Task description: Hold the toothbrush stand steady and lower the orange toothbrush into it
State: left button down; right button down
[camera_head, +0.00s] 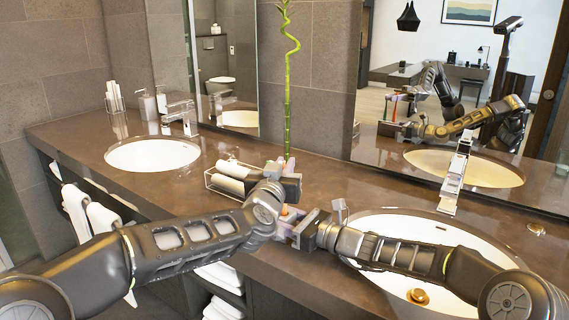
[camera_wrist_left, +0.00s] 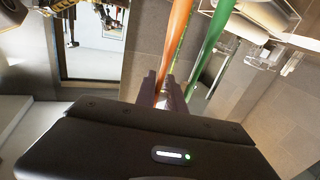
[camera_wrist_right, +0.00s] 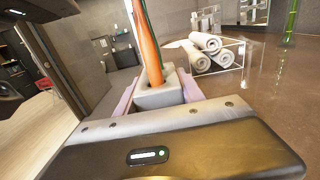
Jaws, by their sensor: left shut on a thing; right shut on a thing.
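The orange toothbrush (camera_wrist_left: 178,40) rises from between the closed fingers of my left gripper (camera_wrist_left: 165,88). In the right wrist view the orange toothbrush (camera_wrist_right: 149,50) is over the grey toothbrush stand (camera_wrist_right: 157,98), its lower end at the stand's opening. How deep it sits is hard to tell. My right gripper (camera_wrist_right: 160,90) is shut on the stand, a pale finger on each side. A green toothbrush (camera_wrist_left: 212,50) stands close beside the orange one. In the head view my left gripper (camera_head: 287,188) is just above my right gripper (camera_head: 301,228), and the arms mostly hide the stand.
A wire rack of rolled white towels (camera_head: 226,184) is behind my left gripper. A bamboo stalk (camera_head: 288,90) stands near the mirror. One basin (camera_head: 152,154) is at left, another (camera_head: 440,235) lies under my right arm. Open brown counter (camera_head: 325,178) shows between them.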

pick_arm(q)
jog(key=c, duration=1.3)
grip_release()
jog(key=shift+c, duration=0.2)
jog(key=shift+s, duration=0.1)
jog(key=v, duration=1.2)
pick_arm(e)
jog(key=c, duration=0.6)
grip_release()
jog(key=shift+c, duration=0.2)
